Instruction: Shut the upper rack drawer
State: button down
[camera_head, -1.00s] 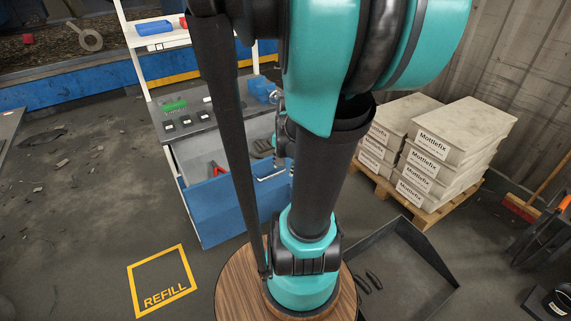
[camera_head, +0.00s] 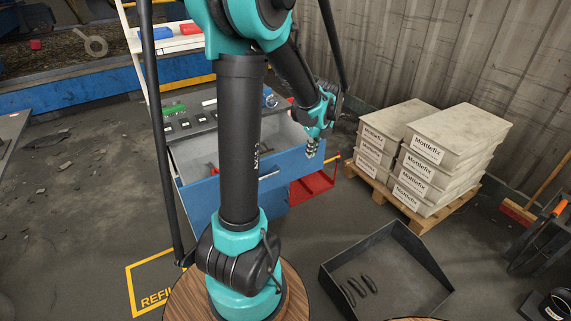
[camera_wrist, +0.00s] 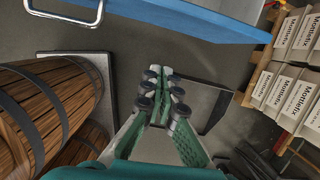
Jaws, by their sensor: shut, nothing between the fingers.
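The upper rack drawer (camera_head: 206,199) has a blue front and stands pulled out of the grey-topped rack, its grey inside showing. My arm crosses in front of its middle in the head view. My gripper (camera_head: 311,154) is shut and empty, by the right end of the drawer front, pointing down. I cannot tell from the head view if it touches the front. In the wrist view my shut gripper (camera_wrist: 160,76) lies below the blue drawer front (camera_wrist: 200,22) in the picture, with a gap. The metal handle (camera_wrist: 99,14) shows at the upper left there.
A red open box (camera_head: 313,187) is low, right of the drawer. Mottlefix packages (camera_head: 440,150) stand on a pallet to the right. A dark tray (camera_head: 400,280) with several black pieces lies on the floor. Wooden barrels (camera_wrist: 45,100) stand left in the wrist view.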

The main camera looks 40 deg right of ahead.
aim_at(301, 162)
jog(key=shift+m, duration=0.3)
jog(key=x, duration=0.3)
jog(key=w+x, duration=0.1)
jog(key=x, duration=0.3)
jog(key=w+x, duration=0.1)
jog(key=x, duration=0.2)
jog(key=shift+d, duration=0.4)
jog(key=shift+w+d, duration=0.2)
jog(key=shift+w, duration=0.6)
